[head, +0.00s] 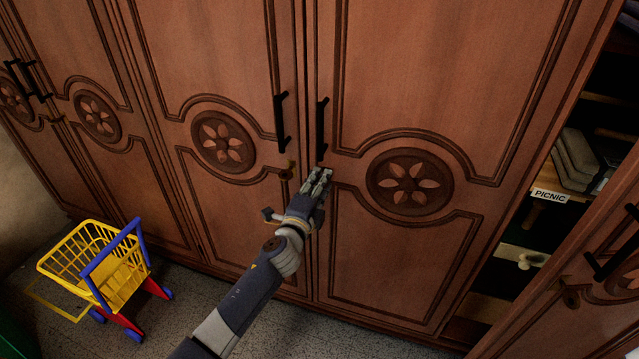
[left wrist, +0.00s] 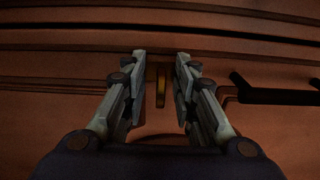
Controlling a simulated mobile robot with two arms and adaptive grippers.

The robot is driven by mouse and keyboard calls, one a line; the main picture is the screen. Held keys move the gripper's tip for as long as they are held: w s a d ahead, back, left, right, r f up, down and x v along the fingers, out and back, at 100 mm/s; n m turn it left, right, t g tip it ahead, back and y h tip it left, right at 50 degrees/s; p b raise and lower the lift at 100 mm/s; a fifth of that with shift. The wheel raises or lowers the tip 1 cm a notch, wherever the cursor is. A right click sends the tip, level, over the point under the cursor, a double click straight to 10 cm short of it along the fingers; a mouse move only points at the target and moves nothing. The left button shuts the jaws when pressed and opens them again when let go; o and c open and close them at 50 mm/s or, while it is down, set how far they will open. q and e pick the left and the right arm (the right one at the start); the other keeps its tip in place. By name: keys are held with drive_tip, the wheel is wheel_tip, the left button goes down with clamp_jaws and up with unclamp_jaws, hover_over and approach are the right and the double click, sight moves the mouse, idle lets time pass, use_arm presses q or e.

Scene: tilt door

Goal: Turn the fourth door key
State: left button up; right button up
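My left gripper (head: 320,178) reaches up to the wooden door with the large carved flower (head: 409,182), near that door's left edge and just below its black handle (head: 321,128). In the left wrist view the two fingers (left wrist: 161,58) are apart, with a brass key (left wrist: 161,82) upright between them. I see a gap on both sides of the key. The handle shows to the right of the fingers (left wrist: 272,96). In the head view my gripper hides this key. Another brass key (head: 288,171) is on the neighbouring door to the left. My right gripper is not in view.
A yellow toy cart (head: 95,262) with a blue handle stands on the floor at the left. At the right, an open door (head: 575,300) stands out beside shelves with a PICNIC label (head: 550,195). Speckled floor (head: 330,335) is clear below the doors.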

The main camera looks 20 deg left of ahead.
use_arm(q)
drive_tip(key=shift+s, duration=0.1)
drive_tip(key=s, duration=1.1)
drive_tip(key=shift+s+a, duration=0.2)
drive_tip(key=shift+s, duration=0.2)
drive_tip(key=shift+f, duration=0.1)
drive_tip(key=s+a+f+n+g, duration=0.1)
drive_tip(key=s+f+n+g, duration=0.15)
drive_tip(key=f, duration=0.85)
drive_tip(key=s+a+f+n+g, duration=0.1)
drive_tip(key=s+f+n+g, duration=0.15)
drive_tip(key=f, duration=0.85)
drive_tip(key=s+f+n+g, duration=0.35)
drive_tip(key=s+f, duration=0.65)
drive_tip(key=f, duration=0.6)
drive_tip(key=s+f+n+g, duration=0.2)
drive_tip(key=s+f, duration=0.3)
drive_tip(key=s, duration=0.6)
drive_tip(key=s+f+n+g, duration=0.3)
drive_tip(key=s+f, duration=0.3)
drive_tip(key=s, duration=0.5)
drive_tip(key=s+f+n+g, duration=0.2)
drive_tip(key=s+f, duration=0.4)
drive_tip(key=s, duration=0.5)
drive_tip(key=shift+s+a+n+g+y, duration=0.3)
drive_tip(key=shift+a+n+g, duration=0.1)
drive_tip(key=shift+g, duration=0.35)
